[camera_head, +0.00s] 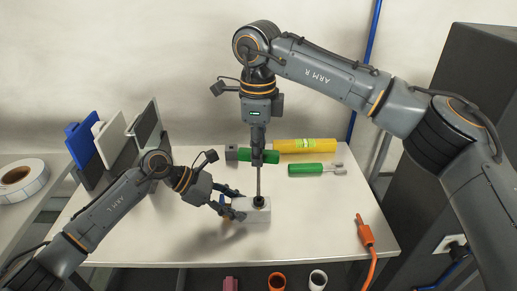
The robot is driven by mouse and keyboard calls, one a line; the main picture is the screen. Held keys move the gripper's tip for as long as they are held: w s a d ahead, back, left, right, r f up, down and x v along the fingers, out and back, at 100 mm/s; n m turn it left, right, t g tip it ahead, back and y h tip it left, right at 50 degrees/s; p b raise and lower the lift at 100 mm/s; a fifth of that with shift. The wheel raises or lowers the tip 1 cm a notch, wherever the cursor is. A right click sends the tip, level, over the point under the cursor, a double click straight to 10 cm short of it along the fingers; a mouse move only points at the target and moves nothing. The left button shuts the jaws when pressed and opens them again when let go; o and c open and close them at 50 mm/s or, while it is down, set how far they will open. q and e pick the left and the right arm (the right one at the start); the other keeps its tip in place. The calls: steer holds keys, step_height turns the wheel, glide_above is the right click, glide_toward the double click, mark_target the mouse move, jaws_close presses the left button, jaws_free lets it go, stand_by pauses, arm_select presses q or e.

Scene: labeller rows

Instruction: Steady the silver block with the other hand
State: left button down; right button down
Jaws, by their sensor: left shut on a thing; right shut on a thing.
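The silver block (257,215) stands on the white table, with a round black piece (259,202) on its top. My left gripper (234,209) is at the block's left side and shut on it, its fingers partly hiding that side. My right gripper (258,160) is above the block, pointing down and shut on a tool with a thin upright shaft (258,182). The shaft's lower end meets the black piece. The tool's upper part is hidden in the fingers.
A green cylinder with a grey end (231,153) shows behind my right gripper. A yellow cylinder (305,146) and a green pronged tool (312,169) lie at the back. An orange tool (364,230) with a cable lies at right. Upright panels (82,143) stand at left. The front right is mostly clear.

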steer(key=shift+m, duration=0.6)
steer(key=n, duration=0.7)
steer(key=shift+n, duration=1)
steer(key=n, duration=0.9)
